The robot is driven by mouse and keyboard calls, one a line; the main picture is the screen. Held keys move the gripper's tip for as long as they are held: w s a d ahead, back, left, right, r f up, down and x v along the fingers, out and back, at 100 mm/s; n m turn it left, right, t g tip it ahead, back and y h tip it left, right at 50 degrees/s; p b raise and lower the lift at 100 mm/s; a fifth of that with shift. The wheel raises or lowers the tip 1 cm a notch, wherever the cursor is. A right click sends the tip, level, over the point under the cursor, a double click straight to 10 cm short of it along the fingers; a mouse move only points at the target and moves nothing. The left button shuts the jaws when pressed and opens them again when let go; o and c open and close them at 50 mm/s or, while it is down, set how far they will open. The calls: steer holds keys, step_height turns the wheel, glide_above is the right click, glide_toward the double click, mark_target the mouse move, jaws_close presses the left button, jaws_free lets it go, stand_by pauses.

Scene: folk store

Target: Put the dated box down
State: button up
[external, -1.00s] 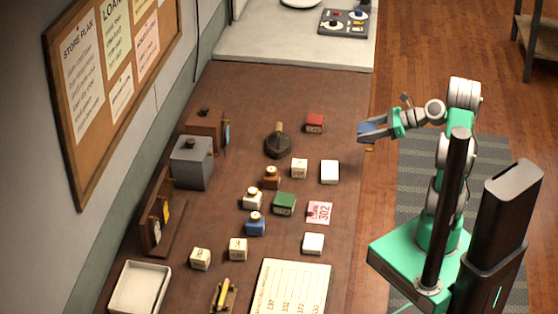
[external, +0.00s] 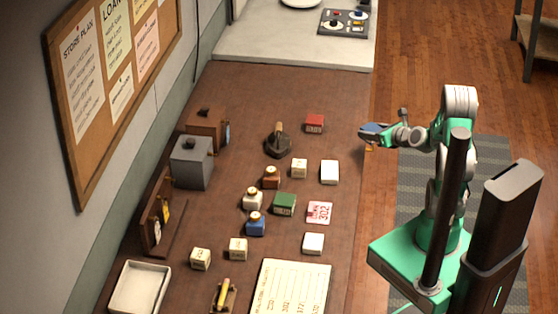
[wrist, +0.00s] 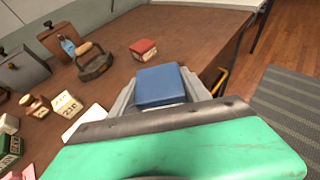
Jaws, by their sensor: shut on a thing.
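My gripper (external: 378,136) is shut on a blue box (external: 374,128), which it holds at the right edge of the brown table (external: 240,105). In the wrist view the blue box (wrist: 160,86) sits between my grey fingers, its plain blue top facing up. No date shows on the faces in view. Whether its underside touches the table is hidden.
A red box (external: 315,123) and a dark stamp-like tool with a wooden handle (external: 278,143) stand left of my gripper. White blocks (external: 329,172), a green box (external: 284,204) and ink bottles (external: 255,224) crowd the middle. Bare table lies behind the red box.

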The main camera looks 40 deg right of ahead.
steer(key=s+a+r+n+g+y, duration=0.3)
steer(key=a+n+y, duration=0.1)
steer(key=a, duration=1.2)
steer(key=s+a+r+n+g+y, duration=0.25)
steer(key=a+n+y, duration=0.2)
steer(key=a, duration=1.25)
steer(key=s+a+r+n+g+y, duration=0.3)
steer(key=a+r+n, duration=0.1)
steer(key=a, duration=1.2)
steer(key=shift+n, duration=0.25)
steer(key=w+a+f+p, duration=0.1)
steer(key=w+a+f, duration=0.3)
steer(key=w+f, duration=0.1)
steer(key=w+a+f+p, duration=0.1)
steer(key=w+a+f, duration=0.4)
steer(key=shift+a+f, duration=0.1)
steer(key=shift+a, duration=0.05)
steer(key=f+p, duration=0.1)
steer(key=f, duration=0.2)
steer(key=shift+w+a+f, duration=0.1)
steer(key=shift+w+f, duration=0.1)
